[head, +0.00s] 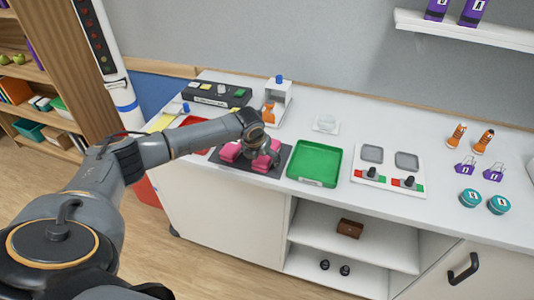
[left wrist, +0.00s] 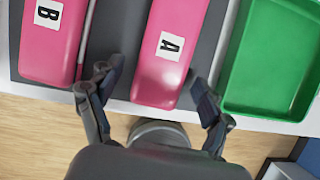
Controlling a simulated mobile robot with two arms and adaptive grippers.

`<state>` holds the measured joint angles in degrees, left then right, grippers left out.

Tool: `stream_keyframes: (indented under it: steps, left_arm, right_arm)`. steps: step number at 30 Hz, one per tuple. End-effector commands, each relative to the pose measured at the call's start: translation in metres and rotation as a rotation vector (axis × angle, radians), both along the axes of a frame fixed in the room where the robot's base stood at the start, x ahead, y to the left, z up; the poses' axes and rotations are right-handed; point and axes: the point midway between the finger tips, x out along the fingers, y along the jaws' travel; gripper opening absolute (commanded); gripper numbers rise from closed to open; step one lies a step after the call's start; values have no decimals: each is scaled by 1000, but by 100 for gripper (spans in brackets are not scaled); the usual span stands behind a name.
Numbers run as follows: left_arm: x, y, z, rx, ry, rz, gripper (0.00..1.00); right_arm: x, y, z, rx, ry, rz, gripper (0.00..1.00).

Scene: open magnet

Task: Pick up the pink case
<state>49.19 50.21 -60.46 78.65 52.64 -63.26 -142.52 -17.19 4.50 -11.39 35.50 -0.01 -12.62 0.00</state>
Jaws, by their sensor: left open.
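Two pink cases lie side by side on a dark mat (head: 283,152). Case A (left wrist: 160,75) bears a white label with the letter A; it also shows in the head view (head: 262,163), partly hidden by my gripper. Case B (left wrist: 48,45) bears the letter B and lies to its left, also in the head view (head: 229,152). My left gripper (left wrist: 154,98) is open, with one finger on each side of case A's near end. The left finger is between the two cases and the right finger is between case A and the green tray. I cannot tell whether they touch case A.
A green tray (head: 315,182) stands right of the mat and close to the right finger. A red tray (head: 196,121) is on the left. A panel with joysticks (head: 388,187), orange, purple and teal items stand further right. The counter's near edge lies under my gripper.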

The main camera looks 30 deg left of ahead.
Motion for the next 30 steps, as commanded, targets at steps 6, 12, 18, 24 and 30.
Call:
stream_keyframes:
  steps: [6, 12, 18, 24, 30]
  left_arm:
    - [0, 0, 0, 0, 0, 0, 67]
    - [0, 0, 0, 0, 0, 1, 26]
    - [0, 0, 0, 0, 0, 1, 18]
    - [0, 0, 3, -1, -2, 1, 18]
    - [2, 0, 23, -2, -6, 1, 18]
  right_arm:
    - [0, 2, 0, 2, 0, 0, 40]
    - [0, 2, 0, 2, 0, 1, 40]
    - [0, 2, 0, 2, 0, 1, 40]
    - [0, 1, -3, 2, 0, 2, 40]
    - [0, -1, -15, -1, 0, 3, 40]
